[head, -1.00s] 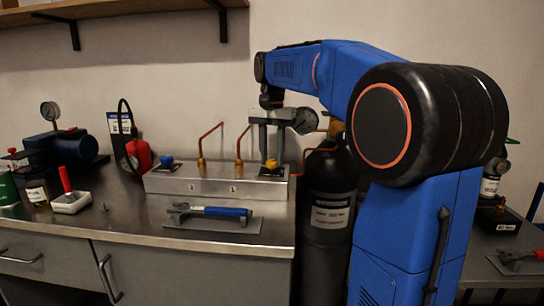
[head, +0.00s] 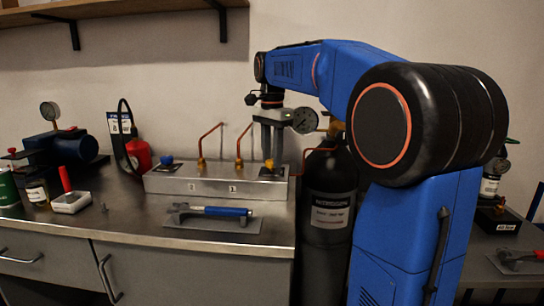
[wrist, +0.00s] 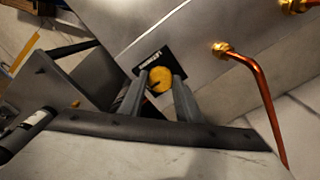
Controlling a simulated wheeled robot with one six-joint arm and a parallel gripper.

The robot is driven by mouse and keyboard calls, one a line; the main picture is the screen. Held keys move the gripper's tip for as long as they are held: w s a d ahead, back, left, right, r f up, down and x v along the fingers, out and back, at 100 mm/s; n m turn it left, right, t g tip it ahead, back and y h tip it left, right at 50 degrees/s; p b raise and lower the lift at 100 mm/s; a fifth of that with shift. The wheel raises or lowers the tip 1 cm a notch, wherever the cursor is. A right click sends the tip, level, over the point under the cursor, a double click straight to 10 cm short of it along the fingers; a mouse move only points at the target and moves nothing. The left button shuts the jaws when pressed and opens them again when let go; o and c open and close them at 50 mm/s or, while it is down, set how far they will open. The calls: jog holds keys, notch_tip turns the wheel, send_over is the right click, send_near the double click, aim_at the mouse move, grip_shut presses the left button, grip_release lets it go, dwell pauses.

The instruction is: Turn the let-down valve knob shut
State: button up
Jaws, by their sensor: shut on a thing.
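The let-down valve knob is a yellow round knob (wrist: 160,79) on a black labelled plate (wrist: 147,65) at the right end of the metal block (head: 205,182). In the head view the yellow knob (head: 269,164) shows only in part, below and between the fingers. My gripper (head: 270,157) points straight down over it. In the wrist view my gripper (wrist: 159,85) has one finger on each side of the knob and is shut on it. I cannot read the knob's turn angle.
Copper pipes (head: 239,145) rise from the block left of my gripper. A blue knob (head: 166,160) sits at the block's left end. A torque-wrench-like tool with a blue handle (head: 225,211) lies in front. A black nitrogen cylinder (head: 329,220) stands at right.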

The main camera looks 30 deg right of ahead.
aim_at(272, 161)
jog(key=shift+o, duration=0.2)
jog(key=shift+c, duration=0.2)
jog(key=o, duration=1.1)
notch_tip(272, 161, up, 18)
jog(key=shift+f, duration=0.25)
